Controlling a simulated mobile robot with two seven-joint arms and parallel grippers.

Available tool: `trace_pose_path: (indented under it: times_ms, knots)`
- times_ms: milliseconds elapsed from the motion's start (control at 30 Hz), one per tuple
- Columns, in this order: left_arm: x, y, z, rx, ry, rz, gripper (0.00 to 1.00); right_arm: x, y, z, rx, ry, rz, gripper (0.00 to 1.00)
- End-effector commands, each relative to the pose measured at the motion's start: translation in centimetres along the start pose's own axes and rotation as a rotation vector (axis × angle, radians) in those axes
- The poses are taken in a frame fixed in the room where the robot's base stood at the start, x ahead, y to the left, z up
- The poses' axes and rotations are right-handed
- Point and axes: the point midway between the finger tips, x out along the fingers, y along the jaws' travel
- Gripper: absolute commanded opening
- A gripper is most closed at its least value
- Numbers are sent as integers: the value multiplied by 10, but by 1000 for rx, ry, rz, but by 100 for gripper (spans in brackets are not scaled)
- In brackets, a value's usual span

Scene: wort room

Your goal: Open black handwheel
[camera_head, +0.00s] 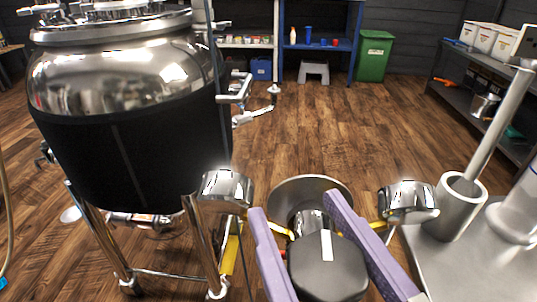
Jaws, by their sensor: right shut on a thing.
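The black handwheel (327,266) is at the bottom centre of the head view, a dark faceted knob with a white mark on top. It sits at the near end of a shiny metal fitting with a round steel disc (309,186) beyond it. My right gripper (297,210) reaches up from the bottom edge, its two long purple fingers on either side of the handwheel and shut on it. The near side of the handwheel is cut off by the frame. My left gripper is not in view.
A large steel and black tank (150,140) on legs stands at left, with pipes and valves beside it. Chrome cylinders (227,188) and (408,200) flank the fingers. A grey steel platform (450,265) is at right. The wooden floor beyond is open.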

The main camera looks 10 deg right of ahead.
Motion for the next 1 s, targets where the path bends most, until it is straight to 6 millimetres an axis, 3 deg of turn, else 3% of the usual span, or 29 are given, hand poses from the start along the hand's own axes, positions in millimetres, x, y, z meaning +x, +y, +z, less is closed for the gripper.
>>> trace_pose_path:
  times_ms: [133, 700, 1000]
  knots:
    - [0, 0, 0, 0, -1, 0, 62, 0, 0, 0, -1, 0, -1, 11]
    - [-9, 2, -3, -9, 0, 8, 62, -1, 8, 0, -4, -3, 252, 11]
    - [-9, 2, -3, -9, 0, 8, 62, -1, 8, 0, -1, 1, 269, 11]
